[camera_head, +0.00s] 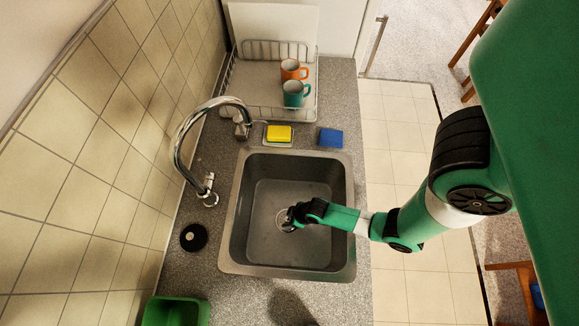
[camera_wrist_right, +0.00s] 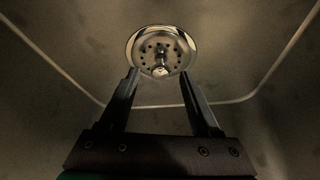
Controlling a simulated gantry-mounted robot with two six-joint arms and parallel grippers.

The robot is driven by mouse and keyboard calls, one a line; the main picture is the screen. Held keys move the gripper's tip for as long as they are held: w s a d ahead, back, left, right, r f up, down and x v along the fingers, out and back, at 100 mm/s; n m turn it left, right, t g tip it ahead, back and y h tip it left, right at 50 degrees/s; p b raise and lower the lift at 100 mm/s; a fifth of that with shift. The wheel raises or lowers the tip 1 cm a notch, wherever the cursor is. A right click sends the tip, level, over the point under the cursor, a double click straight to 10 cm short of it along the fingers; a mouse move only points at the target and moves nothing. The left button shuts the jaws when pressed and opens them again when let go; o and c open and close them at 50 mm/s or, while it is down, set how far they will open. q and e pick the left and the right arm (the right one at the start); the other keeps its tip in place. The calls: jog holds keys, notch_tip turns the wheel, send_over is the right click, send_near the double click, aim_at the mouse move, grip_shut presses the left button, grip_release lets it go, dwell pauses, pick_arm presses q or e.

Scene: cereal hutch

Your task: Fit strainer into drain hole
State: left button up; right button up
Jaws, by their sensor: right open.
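The shiny metal strainer (camera_wrist_right: 155,42), with small holes and a central knob (camera_wrist_right: 160,70), lies at the drain on the sink floor in the right wrist view. It looks level, but I cannot tell whether it is fully seated. In the head view the strainer (camera_head: 284,224) is partly hidden by my right gripper (camera_head: 291,215), which reaches down into the sink from the right. In the wrist view my right gripper (camera_wrist_right: 160,76) is open, its fingertips on either side of the knob with gaps. The drain hole itself is covered. My left gripper is out of view.
The grey sink (camera_head: 342,190) has raised walls around my right gripper. A curved faucet (camera_head: 178,150) stands at the left. A black disc (camera_head: 194,237), yellow sponge (camera_head: 279,133), blue block (camera_head: 330,138), green container (camera_head: 175,312) and dish rack (camera_head: 237,85) with mugs stand around the sink.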

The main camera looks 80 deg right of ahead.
jog(key=d+p+v, duration=0.1)
jog(key=p+v, duration=0.3)
jog(key=v, duration=0.7)
jog(key=shift+a, duration=0.5)
